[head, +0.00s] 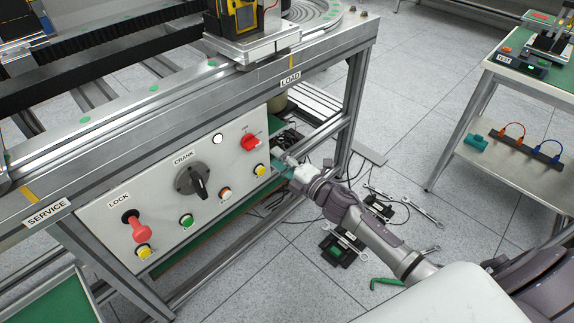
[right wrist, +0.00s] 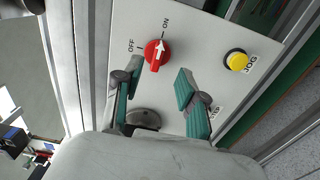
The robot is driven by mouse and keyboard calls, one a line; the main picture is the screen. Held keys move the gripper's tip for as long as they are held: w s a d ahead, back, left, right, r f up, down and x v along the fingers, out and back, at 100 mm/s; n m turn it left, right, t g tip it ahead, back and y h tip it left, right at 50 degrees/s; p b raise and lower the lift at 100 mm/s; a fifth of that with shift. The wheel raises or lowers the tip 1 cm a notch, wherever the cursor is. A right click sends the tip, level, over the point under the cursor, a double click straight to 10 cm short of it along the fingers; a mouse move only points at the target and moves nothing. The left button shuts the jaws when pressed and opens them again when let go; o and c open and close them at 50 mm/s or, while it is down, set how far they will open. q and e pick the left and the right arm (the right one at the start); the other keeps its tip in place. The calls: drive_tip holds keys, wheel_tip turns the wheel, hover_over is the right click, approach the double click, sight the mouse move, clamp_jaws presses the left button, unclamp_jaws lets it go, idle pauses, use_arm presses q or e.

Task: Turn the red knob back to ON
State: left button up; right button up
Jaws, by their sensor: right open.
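The red knob (head: 250,143) is on the right part of the light panel (head: 160,225) on the frame's side. In the right wrist view the red knob (right wrist: 157,53) has a white arrow on its face. The arrow points up and slightly right, toward the ON label (right wrist: 166,22); the OFF label (right wrist: 130,46) is to its left. My right gripper (right wrist: 157,78) is open, its two teal-padded fingers spread below the knob, with nothing between the tips. The head view shows this gripper (head: 286,166) to the right of the knob, apart from it. My left gripper is not in view.
The yellow JOG button (right wrist: 236,61) is near the knob. The panel also carries a black crank knob (head: 195,181), a red lock handle (head: 136,226) and several buttons. Tools and cables lie on the floor. A side table (head: 497,66) stands at the right.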

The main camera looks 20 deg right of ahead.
drive_tip(key=shift+v, duration=1.7)
